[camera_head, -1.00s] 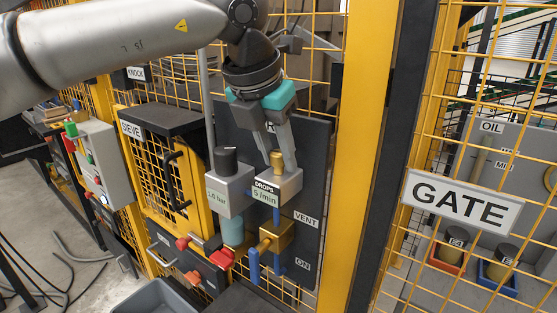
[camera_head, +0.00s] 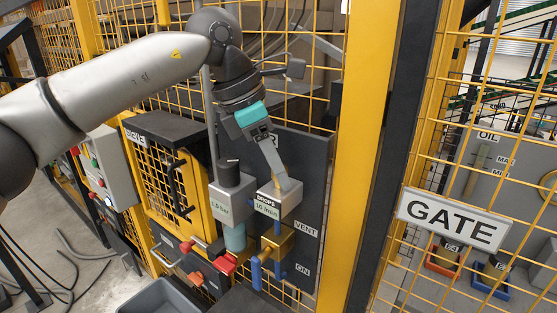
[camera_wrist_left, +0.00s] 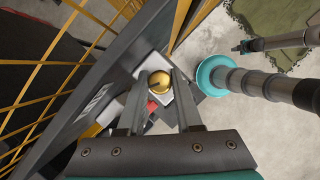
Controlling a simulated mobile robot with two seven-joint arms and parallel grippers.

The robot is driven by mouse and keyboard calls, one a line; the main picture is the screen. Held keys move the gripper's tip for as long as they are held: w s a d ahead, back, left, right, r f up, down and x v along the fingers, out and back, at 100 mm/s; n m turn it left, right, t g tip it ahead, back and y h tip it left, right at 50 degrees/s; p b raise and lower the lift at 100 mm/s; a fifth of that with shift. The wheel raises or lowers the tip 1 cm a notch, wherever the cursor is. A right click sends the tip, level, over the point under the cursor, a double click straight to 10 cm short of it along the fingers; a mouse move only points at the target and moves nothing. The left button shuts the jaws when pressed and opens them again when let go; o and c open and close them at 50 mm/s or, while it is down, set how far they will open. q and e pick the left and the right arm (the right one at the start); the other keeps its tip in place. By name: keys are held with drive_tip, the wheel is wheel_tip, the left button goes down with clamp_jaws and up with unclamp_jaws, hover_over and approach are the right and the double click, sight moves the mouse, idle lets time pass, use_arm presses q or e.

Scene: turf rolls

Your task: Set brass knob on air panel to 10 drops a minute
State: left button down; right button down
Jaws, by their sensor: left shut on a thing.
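The brass knob (camera_wrist_left: 159,82) shows in the left wrist view as a round gold top with a dark mark, between my two fingers. My left gripper (camera_head: 285,184) is shut on it from above, and its fingers hide the knob in the head view. The knob sits on a grey box whose drops display (camera_head: 266,207) reads 10 /min. This box is mounted on the dark air panel (camera_head: 310,175).
Left of the drops box stands a grey regulator (camera_head: 228,205) with a black knob and a 1.0 bar display. Below are a brass valve (camera_head: 279,240) with blue parts and red handles. A yellow post (camera_head: 362,130) and the GATE sign (camera_head: 455,219) stand to the right.

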use_arm(q)
drive_tip(key=shift+m, duration=0.3)
idle(0.4)
drive_tip(key=c, duration=0.9)
unclamp_jaws()
drive_tip(key=shift+o, duration=0.2)
drive_tip(key=shift+r, duration=0.1)
drive_tip(key=w+p+v, duration=0.1)
drive_tip(key=v, duration=1.4)
drive_tip(key=shift+s, duration=0.3)
drive_tip(key=shift+s+a, duration=0.1)
